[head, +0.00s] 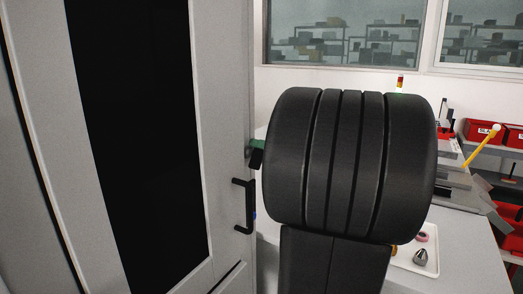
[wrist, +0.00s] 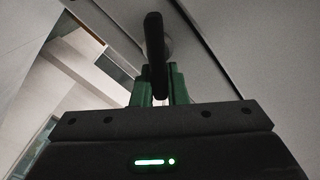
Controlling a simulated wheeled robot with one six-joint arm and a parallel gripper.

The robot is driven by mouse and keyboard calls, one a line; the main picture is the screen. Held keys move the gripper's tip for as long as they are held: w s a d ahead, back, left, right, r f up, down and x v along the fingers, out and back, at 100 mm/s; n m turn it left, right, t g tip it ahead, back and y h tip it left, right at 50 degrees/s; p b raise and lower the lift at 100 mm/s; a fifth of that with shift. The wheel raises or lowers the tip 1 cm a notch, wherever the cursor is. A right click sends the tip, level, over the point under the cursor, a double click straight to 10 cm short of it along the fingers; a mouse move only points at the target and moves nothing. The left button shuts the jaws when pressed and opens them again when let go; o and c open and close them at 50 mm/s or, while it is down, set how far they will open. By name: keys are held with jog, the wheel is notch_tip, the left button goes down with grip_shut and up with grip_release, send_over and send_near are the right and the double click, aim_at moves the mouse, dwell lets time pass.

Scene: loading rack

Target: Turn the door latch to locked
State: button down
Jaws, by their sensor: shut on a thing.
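The door latch (wrist: 154,45) is a dark, rounded lever in the wrist view, in front of a round light mount on the grey door (wrist: 225,65). My gripper (wrist: 159,84) has green fingers, one on each side of the lever, and is shut on it. In the head view, the green fingertips of my gripper (head: 257,144) show at the right edge of the door (head: 222,130). A short dark piece, likely the latch (head: 256,159), tilts just below them. My dark arm hides most of the gripper there.
A black pull handle (head: 249,205) sits on the door below the latch. A pale bench (head: 455,268) on the right carries a white tray (head: 421,262) with small parts. Red bins (head: 484,131) stand farther back. The door has a dark window (head: 140,130).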

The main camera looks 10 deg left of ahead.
jog(key=shift+w+d+f+m+p, duration=0.1)
jog(key=shift+f+m+p, duration=0.3)
jog(key=shift+m, duration=1.25)
jog(key=shift+w+a+f+m+p, duration=0.1)
jog(key=shift+f+m+p, duration=0.25)
jog(key=shift+m, duration=1.35)
jog(key=shift+w+d+f+m+p, duration=0.1)
jog(key=shift+f+m+p, duration=0.25)
jog(key=shift+m, duration=1.3)
jog(key=shift+f, duration=0.15)
jog(key=c, duration=1.5)
grip_release()
jog(key=shift+s, duration=0.1)
jog(key=shift+o, duration=0.3)
jog(key=shift+s+r, duration=0.2)
jog(key=shift+r, duration=0.05)
jog(key=b+v, duration=0.2)
jog(key=v, duration=1.1)
jog(key=shift+d+r, duration=0.15)
jog(key=shift+d, duration=0.15)
